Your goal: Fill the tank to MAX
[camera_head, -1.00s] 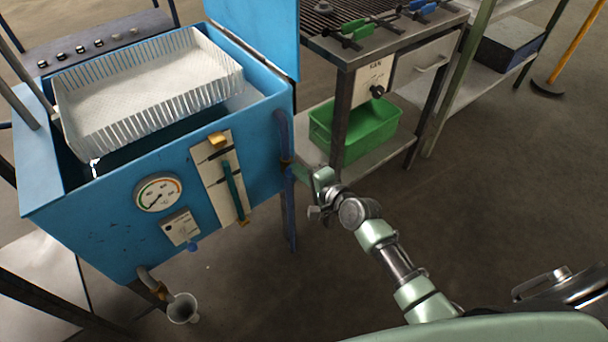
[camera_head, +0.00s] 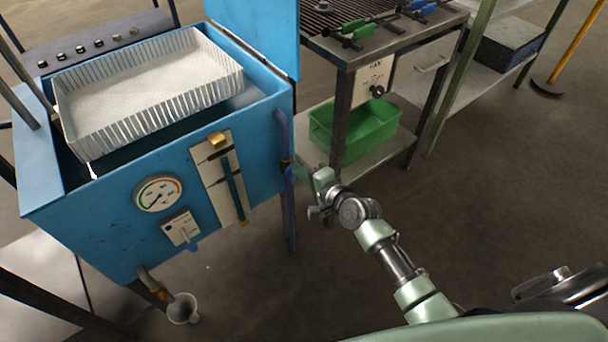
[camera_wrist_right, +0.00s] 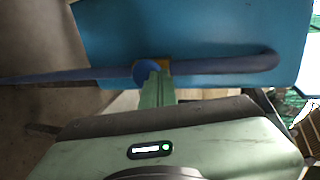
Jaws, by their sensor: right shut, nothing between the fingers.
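The blue tank (camera_head: 110,235) stands at the left with its lid up. Its front has a sight gauge (camera_head: 222,180) with a dark green column; the marks are too small to read. A blue pipe (camera_head: 283,135) with a brass valve (camera_wrist_right: 165,66) runs down the tank's right side. The valve's round blue handle (camera_wrist_right: 147,71) shows in the right wrist view. My right gripper (camera_head: 297,172) is shut and empty, its fingertips close against the handle; contact is unclear. It also shows in the right wrist view (camera_wrist_right: 155,88). My left gripper is out of view.
A white basket (camera_head: 150,105) sits in the tank's top opening. The front also has a round dial (camera_head: 158,193), a control box (camera_head: 180,229) and a drain pipe over a cup (camera_head: 183,309). A metal table with a green bin (camera_head: 365,140) stands to the right.

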